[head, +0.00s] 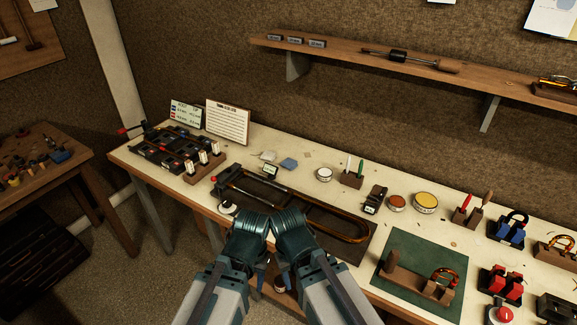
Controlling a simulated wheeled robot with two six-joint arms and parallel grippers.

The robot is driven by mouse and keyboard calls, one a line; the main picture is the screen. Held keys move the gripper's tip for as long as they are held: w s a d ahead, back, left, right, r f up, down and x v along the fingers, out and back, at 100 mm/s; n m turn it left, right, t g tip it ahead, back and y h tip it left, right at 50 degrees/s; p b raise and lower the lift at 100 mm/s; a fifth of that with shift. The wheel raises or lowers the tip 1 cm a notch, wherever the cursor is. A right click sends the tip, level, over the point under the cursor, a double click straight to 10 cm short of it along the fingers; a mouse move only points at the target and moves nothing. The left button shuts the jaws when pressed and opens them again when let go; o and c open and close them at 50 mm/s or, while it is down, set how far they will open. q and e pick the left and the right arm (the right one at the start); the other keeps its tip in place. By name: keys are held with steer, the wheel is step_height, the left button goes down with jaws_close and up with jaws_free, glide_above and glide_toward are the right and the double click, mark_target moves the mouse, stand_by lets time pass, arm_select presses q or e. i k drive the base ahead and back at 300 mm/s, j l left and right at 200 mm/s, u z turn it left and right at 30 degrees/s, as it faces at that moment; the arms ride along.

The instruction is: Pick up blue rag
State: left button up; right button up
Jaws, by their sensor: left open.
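The blue rag (289,164) lies small and flat on the bench top, behind the dark tray with the brass slide. A pale cloth-like piece (268,156) lies to its left. My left gripper (252,221) is at the bench's front edge, in front of the tray and well short of the rag. It is open, and I see nothing held in it. My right gripper (291,222) is close beside it on the right; its jaws are too unclear to tell.
The dark tray (233,190) with a long brass slide (338,226) lies between my grippers and the rag.

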mark_target(290, 163)
steer(key=i+u, duration=0.45)
steer(key=i+l+u, duration=0.1)
steer(key=i+u, duration=0.35)
steer(key=i, duration=0.25)
